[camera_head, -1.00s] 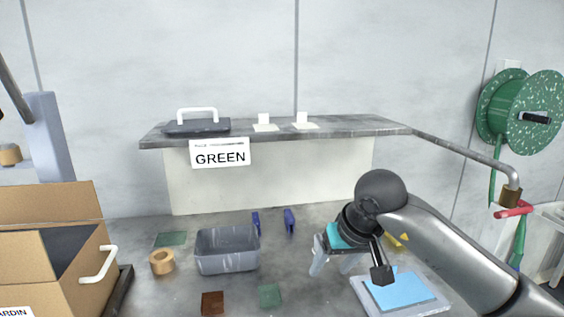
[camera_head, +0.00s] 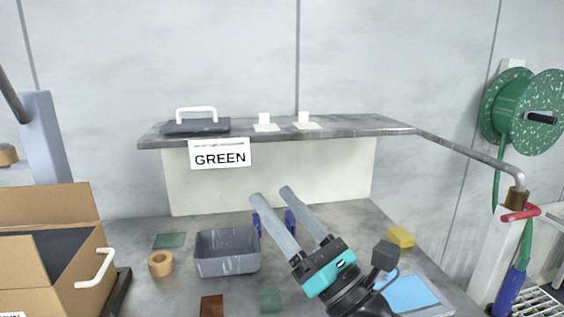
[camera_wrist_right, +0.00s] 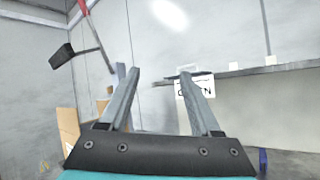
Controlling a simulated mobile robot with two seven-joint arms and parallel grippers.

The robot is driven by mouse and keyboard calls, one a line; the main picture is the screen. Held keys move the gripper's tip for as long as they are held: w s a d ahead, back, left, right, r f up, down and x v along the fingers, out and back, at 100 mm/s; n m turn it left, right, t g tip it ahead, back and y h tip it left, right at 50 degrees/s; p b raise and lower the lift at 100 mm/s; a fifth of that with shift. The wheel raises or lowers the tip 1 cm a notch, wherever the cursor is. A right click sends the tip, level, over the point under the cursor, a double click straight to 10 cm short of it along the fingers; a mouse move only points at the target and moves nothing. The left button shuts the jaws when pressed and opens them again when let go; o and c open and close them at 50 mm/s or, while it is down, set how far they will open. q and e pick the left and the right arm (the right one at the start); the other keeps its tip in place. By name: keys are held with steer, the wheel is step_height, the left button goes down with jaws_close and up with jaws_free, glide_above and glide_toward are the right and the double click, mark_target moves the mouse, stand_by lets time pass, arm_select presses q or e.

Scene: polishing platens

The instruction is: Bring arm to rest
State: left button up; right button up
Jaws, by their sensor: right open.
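My right gripper (camera_head: 270,194) is raised over the right half of the bench in the head view. Its two long grey fingers point up and to the left, apart and with nothing between them. In the right wrist view the same open fingers (camera_wrist_right: 167,80) point toward the back wall and shelf, and the gap is empty. My right arm comes in from the bottom edge in the head view and covers part of the bench there. My left gripper is not in view.
The bench holds a grey bin (camera_head: 227,266), a tape roll (camera_head: 160,264), green and brown pads, a yellow block (camera_head: 401,237) and a blue sheet (camera_head: 410,293). A cardboard box (camera_head: 50,215) stands left. A shelf (camera_head: 350,127) with a GREEN sign (camera_head: 219,154) runs behind. A tap pipe (camera_head: 470,153) is at right.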

steer(key=s+d+f+m+g+h, duration=0.1)
steer(key=d+f+m+h, duration=0.8)
steer(key=m, duration=0.6)
steer(key=s+d+f+m+g+h, duration=0.1)
steer(key=d+f+m+g+h, duration=0.1)
steer(key=d+f+m+h, duration=1.05)
steer(key=s+a+f+m+g+y, duration=0.3)
steer(key=s+f+m+g, duration=0.3)
steer(key=s+f, duration=0.3)
steer(key=s+a+f+m+g+y, duration=0.2)
steer(key=s+f+m+g, duration=0.4)
steer(key=s, duration=0.6)
step_height(320, 180, down, 22)
steer(key=s+f, duration=0.1)
steer(key=s, duration=0.1)
steer(key=s+d+f+g, duration=0.1)
steer(key=s+d+f, duration=0.1)
steer(key=s+f, duration=0.9)
steer(key=s, duration=0.3)
steer(key=shift+s+d+f+g, duration=0.2)
steer(key=shift+s+f+g, duration=0.1)
steer(key=shift+f, duration=0.1)
